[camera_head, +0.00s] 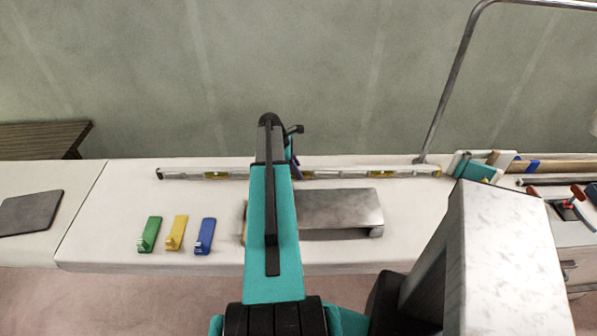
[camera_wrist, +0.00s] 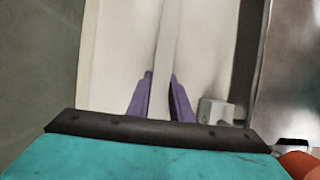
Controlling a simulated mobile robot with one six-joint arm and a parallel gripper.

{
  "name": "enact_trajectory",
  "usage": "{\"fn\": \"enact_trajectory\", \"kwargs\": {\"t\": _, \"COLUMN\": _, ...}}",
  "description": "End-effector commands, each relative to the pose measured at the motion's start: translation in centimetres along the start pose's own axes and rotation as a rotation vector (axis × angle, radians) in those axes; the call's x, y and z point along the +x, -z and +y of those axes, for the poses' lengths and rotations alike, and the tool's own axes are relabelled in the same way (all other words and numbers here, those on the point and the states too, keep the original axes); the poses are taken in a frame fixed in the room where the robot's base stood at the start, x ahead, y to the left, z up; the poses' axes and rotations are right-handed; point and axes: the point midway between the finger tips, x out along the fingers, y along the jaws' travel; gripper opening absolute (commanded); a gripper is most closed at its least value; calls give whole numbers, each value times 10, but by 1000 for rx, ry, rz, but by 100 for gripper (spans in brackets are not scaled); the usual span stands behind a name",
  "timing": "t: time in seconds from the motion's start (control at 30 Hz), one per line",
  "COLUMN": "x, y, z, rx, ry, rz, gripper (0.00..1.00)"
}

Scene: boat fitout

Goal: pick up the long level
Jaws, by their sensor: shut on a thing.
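The long level (camera_head: 345,172) is a slim pale silver bar with yellow vial windows. It runs left to right along the back of the white bench top, and my arm covers part of its middle. In the wrist view the level (camera_wrist: 170,35) runs up the picture between the two purple fingers of my gripper (camera_wrist: 161,76). The gripper is shut on the level near its middle. In the head view my arm mostly hides the gripper. I cannot tell whether the level touches the bench or is slightly above it.
A metal channel-shaped piece (camera_head: 340,207) lies in front of the level. Green (camera_head: 149,234), yellow (camera_head: 176,233) and blue (camera_head: 205,236) wedges stand at the front left. A bent metal rail (camera_head: 452,90) rises near the level's right end, beside assorted tools. A dark pad (camera_head: 30,212) lies far left.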

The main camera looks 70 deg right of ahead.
Motion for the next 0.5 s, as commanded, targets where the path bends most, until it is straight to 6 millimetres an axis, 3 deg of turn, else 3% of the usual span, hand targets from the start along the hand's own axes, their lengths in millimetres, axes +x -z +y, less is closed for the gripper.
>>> {"fn": "enact_trajectory", "kwargs": {"t": 0.27, "x": -12, "y": -5, "z": 0, "rx": 0, "ry": -2, "rz": -1, "gripper": 0}}
{"fn": "enact_trajectory", "kwargs": {"t": 0.5, "x": -34, "y": -14, "z": 0, "rx": 1, "ry": -3, "rz": -1, "gripper": 0}}
